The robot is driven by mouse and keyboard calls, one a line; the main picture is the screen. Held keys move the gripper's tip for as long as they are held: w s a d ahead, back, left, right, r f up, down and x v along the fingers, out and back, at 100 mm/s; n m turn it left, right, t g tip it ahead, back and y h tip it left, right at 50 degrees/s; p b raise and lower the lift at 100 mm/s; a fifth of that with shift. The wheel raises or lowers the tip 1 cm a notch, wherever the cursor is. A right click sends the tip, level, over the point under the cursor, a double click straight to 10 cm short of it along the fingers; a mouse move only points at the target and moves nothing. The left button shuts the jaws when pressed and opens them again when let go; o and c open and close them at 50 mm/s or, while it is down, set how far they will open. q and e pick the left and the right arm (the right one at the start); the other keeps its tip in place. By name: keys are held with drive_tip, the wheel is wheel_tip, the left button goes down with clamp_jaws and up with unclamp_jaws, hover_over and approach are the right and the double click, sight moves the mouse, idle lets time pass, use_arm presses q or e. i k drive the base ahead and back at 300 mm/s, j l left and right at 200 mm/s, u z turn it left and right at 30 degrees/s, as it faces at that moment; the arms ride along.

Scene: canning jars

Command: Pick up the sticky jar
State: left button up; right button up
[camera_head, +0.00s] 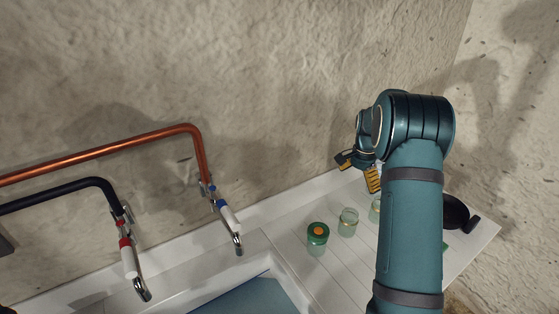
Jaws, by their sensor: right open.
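A glass jar with a green lid and an orange centre (317,236) stands upright on the white counter. An open-looking jar (348,222) stands just to its right. A third jar (375,211) is farther right, partly hidden behind my right arm. I cannot tell which jar is the sticky one. My right gripper (358,171) is open, with yellow-and-black fingers, beyond and above the jars near the wall. It touches no jar that I can see. My left gripper is not in view.
The white counter (338,268) has a sink (287,278) to the left of the jars. Two taps (229,216) (130,262) on copper and black pipes reach over it. A black round object (454,212) lies right of my arm. The rough wall is close behind.

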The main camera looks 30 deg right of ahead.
sight(348, 221)
drive_tip(key=k, duration=1)
